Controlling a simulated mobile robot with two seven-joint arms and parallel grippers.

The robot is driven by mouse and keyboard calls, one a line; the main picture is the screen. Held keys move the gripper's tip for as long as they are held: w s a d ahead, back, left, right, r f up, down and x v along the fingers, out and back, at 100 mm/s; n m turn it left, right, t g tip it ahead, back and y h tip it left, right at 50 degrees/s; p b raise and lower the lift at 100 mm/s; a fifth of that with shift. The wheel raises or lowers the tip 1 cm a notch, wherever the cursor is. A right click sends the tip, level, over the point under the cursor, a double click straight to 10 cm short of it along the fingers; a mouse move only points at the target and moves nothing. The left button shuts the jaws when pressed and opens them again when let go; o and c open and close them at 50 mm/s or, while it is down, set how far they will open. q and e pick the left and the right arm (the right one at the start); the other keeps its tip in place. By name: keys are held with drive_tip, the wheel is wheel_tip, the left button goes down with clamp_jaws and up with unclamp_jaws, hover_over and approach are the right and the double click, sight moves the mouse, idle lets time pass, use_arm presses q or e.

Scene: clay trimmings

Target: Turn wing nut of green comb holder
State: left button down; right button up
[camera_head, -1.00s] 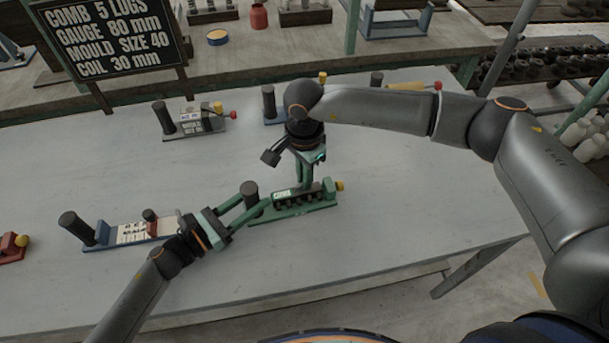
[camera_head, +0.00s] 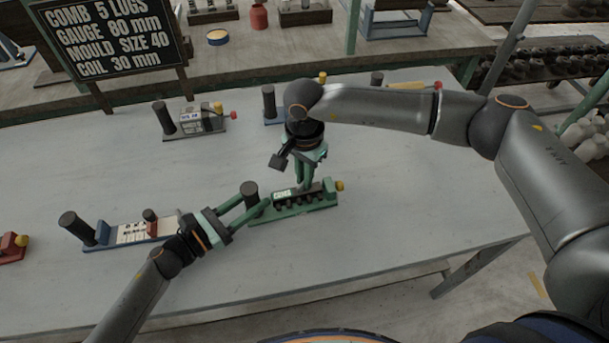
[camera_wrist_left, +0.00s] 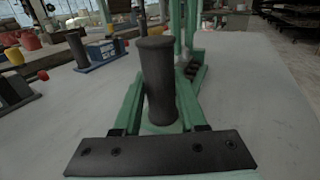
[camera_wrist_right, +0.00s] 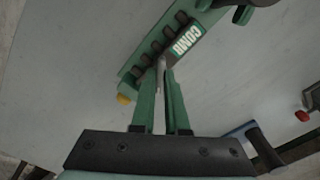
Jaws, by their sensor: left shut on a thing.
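The green comb holder (camera_head: 300,207) lies on the grey table, with a dark upright post (camera_head: 250,188) at its left end, a row of dark lugs, a "COMB" label (camera_wrist_right: 187,43) and a yellow knob (camera_head: 340,186) at its right end. My left gripper (camera_head: 256,205) is shut on the post, which stands between its fingers in the left wrist view (camera_wrist_left: 158,85).
A blue comb holder (camera_head: 130,234) lies to the left, and a red one (camera_head: 12,246) is at the left edge. More holders, one grey-bodied (camera_head: 200,120), stand behind. A black sign (camera_head: 110,40) stands at the back left. The table front is clear.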

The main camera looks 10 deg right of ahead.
drive_tip(key=o, duration=0.4)
wheel_tip(320, 180, up, 12)
drive_tip(key=shift+r, duration=0.1)
idle(0.5)
use_arm(q)
drive_tip(key=shift+c, duration=1.9)
unclamp_jaws()
